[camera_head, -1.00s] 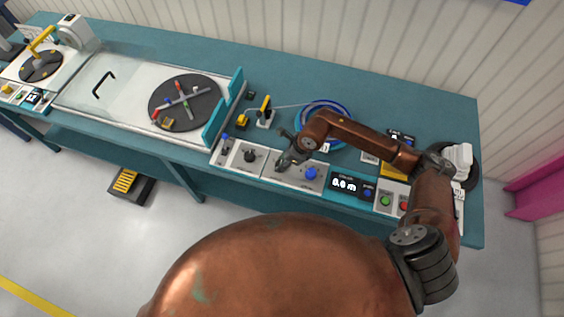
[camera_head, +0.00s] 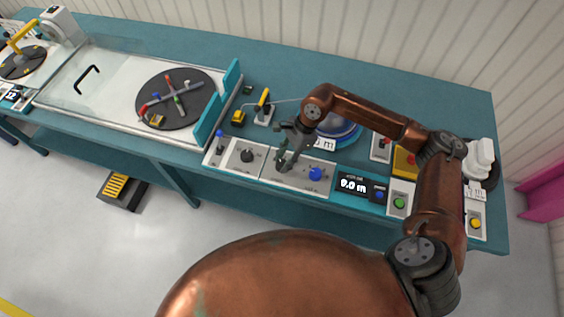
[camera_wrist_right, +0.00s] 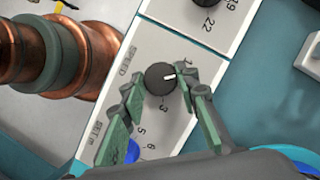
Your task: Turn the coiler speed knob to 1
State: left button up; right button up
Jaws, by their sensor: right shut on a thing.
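The black speed knob (camera_wrist_right: 160,78) sits on a pale panel (camera_wrist_right: 166,45) marked SPEED in the right wrist view. Its white pointer line points right, roughly towards the scale mark by the right finger; the finger partly hides the numbers there. My right gripper (camera_wrist_right: 160,92) is shut on the knob, one finger on each side. In the head view my right gripper (camera_head: 283,162) reaches down onto the panel and hides most of this knob. My left gripper is not in view.
A blue knob (camera_head: 316,174) stands just right of the gripper, and a black knob (camera_head: 247,156) on the panel to its left. A display (camera_head: 354,185) reads 0.0 m. Green (camera_head: 399,203) and yellow (camera_head: 476,223) buttons lie further right. A blue lever (camera_head: 220,138) stands at the panel's left end.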

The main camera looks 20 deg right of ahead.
jog(key=n+b, duration=0.1)
jog(key=n+g+b, duration=0.1)
jog(key=b, duration=0.1)
jog(key=shift+w+f+n, duration=0.15)
jog(key=shift+f+n, duration=0.05)
jog(key=shift+n, duration=0.2)
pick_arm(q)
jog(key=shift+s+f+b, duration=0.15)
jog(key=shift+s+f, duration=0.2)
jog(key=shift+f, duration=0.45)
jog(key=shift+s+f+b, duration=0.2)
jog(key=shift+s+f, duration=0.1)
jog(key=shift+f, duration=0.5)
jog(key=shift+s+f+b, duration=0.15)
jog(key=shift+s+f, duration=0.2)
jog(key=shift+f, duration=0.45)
pick_arm(e)
jog(key=shift+r+n, duration=0.15)
jog(key=shift+n, duration=0.35)
jog(key=shift+h, duration=0.3)
jog(key=o, duration=1.2)
jog(key=shift+c, duration=0.2)
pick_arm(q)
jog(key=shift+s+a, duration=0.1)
pick_arm(e)
jog(key=shift+r, duration=0.1)
jog(key=v, duration=1.2)
jog(key=shift+w, duration=0.2)
